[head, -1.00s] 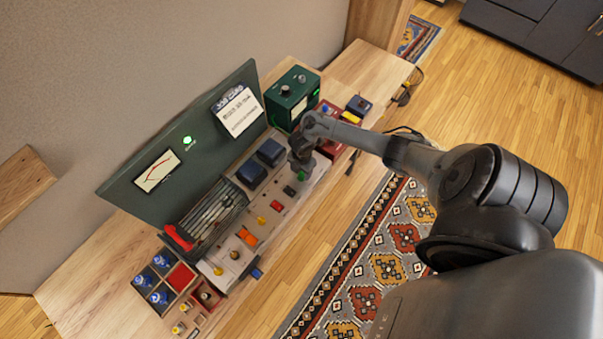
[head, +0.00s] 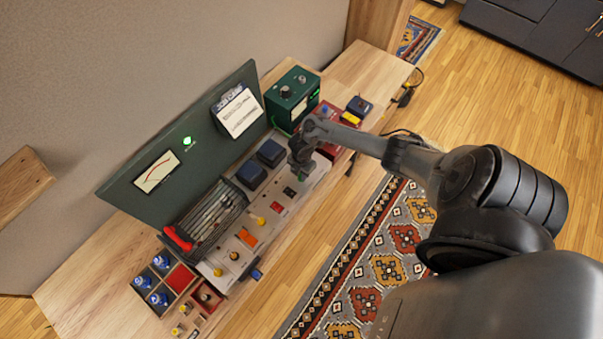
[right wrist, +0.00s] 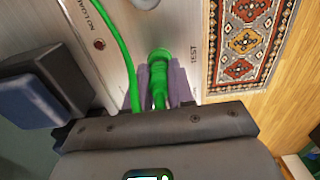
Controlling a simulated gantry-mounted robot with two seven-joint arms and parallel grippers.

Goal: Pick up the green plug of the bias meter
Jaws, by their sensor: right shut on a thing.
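The green plug (right wrist: 159,80) is between the fingers of my right gripper (right wrist: 158,88) in the right wrist view, at the metal panel beside the word TEST. A green cable (right wrist: 122,45) curves past its left side. I cannot tell whether the plug's tip is in a socket or just clear of the panel. In the head view my right gripper (head: 299,172) is low over the panel's far end, shut, with a bit of green below it. The green box (head: 294,100) with a knob and dial, likely the bias meter, stands behind it. My left gripper is out of view.
The light panel (head: 244,248) carries coloured sockets and knobs. Dark blue blocks (head: 252,174) stand close to the gripper. A red box (head: 330,115) is beyond it. A tall dark green board (head: 180,160) stands behind. Open floor and a patterned rug (head: 385,265) lie to the right.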

